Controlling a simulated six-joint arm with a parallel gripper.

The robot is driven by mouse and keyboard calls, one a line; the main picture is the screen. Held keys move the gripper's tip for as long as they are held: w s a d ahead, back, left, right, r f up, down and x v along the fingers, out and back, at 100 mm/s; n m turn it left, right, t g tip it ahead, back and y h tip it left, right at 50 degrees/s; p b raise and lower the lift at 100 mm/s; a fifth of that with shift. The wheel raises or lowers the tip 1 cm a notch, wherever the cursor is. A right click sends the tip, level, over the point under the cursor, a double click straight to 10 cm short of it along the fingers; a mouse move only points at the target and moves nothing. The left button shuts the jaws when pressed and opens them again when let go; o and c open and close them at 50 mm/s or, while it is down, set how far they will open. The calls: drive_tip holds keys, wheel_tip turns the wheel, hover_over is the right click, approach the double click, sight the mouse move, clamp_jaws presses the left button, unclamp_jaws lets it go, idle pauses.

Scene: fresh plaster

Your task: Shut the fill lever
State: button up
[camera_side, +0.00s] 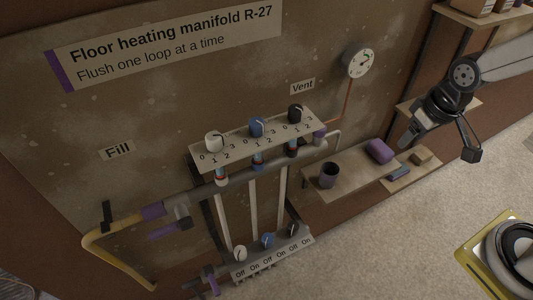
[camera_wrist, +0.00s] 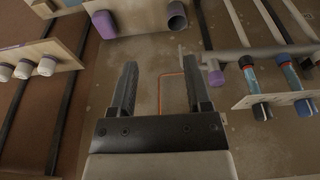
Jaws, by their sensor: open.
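The fill lever (camera_side: 165,231) is a purple handle on a grey valve at the left end of the upper pipe, below the Fill sign (camera_side: 117,150) in the side view. It points left, roughly along the pipe, with a slight tilt. I cannot make it out in the wrist view. My gripper (camera_side: 439,146) is at the upper right of the side view, far from the lever. It is open and empty; its two dark fingers (camera_wrist: 159,64) stand apart in the wrist view.
A yellow hose (camera_side: 98,238) bends at the valve's left. The manifold has several knobs on an upper plate (camera_side: 258,138) and a lower plate (camera_side: 272,256). A shelf (camera_side: 347,182) holds a dark cup (camera_side: 329,175) and a purple block (camera_side: 379,151). A yellow tray (camera_side: 467,257) lies at lower right.

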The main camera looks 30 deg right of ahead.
drive_tip(key=w+v, duration=0.2)
drive_tip(key=v, duration=0.6)
drive_tip(key=w+a+n+t+y, duration=0.25)
drive_tip(key=w+a+n, duration=0.35)
drive_tip(key=a, duration=0.5)
drive_tip(key=w+a+n+t+y, duration=0.25)
drive_tip(key=w+a+n, duration=0.35)
drive_tip(key=a, duration=0.4)
drive_tip(key=s+a+n+t+y, duration=0.2)
drive_tip(key=s+a+n+y, duration=0.15)
drive_tip(key=a+n, duration=0.6)
drive_tip(key=s+a+n+t+y, duration=0.2)
drive_tip(key=s+a+n+y, duration=0.15)
drive_tip(key=a, duration=1.15)
approach(167, 233)
drive_tip(key=shift+w+a+f+n, duration=0.1)
drive_tip(key=shift+w+a+n, duration=0.2)
drive_tip(key=shift+w+a, duration=0.6)
drive_tip(key=shift+a, duration=0.15)
drive_tip(key=shift+x, duration=3.75)
drive_tip(key=shift+f, duration=0.15)
